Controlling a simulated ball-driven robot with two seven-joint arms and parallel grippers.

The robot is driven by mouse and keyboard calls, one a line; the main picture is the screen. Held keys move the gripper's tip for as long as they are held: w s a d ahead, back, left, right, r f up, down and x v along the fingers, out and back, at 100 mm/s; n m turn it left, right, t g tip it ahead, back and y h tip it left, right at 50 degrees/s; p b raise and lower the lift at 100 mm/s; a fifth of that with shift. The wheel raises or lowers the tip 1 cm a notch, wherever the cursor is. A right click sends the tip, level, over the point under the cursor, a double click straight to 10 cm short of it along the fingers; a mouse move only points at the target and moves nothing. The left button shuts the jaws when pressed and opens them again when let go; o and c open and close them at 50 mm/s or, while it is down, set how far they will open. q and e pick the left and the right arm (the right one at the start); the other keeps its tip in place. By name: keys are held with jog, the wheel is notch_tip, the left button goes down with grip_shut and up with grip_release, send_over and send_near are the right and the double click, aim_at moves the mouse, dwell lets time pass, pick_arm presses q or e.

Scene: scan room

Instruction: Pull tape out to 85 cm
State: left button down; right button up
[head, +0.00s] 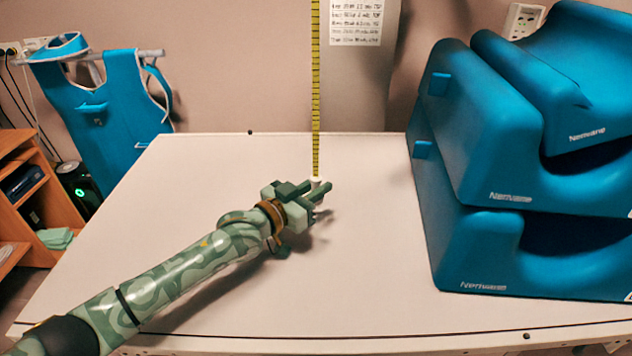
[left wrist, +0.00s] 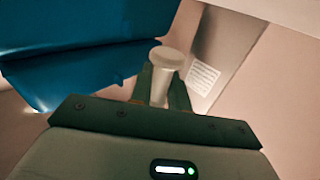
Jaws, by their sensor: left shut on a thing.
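The yellow measuring tape (head: 316,90) runs straight down from the top edge of the head view to just above the white table top. A small white pull knob (head: 316,180) is at its lower end. My left gripper (head: 320,188) is shut on this knob, low over the table. In the left wrist view the white knob (left wrist: 168,60) stands between the two fingers of the left gripper (left wrist: 165,88). The tape's upper end is out of view, and I cannot read its markings. My right gripper is not in view.
Stacked blue foam blocks (head: 480,150) stand on the right of the white table (head: 230,170). A printed sheet (head: 356,22) hangs on a grey panel behind. The table's left and front are clear.

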pick_arm(q)
jog(key=shift+f, duration=0.15)
jog(key=c, duration=1.7)
grip_release()
jog(key=shift+a, duration=0.1)
jog(key=shift+s+a+p, duration=0.3)
jog(key=p+v, duration=0.4)
jog(key=v, duration=1.1)
jog(key=shift+s+a, duration=0.1)
jog(key=shift+s, duration=0.1)
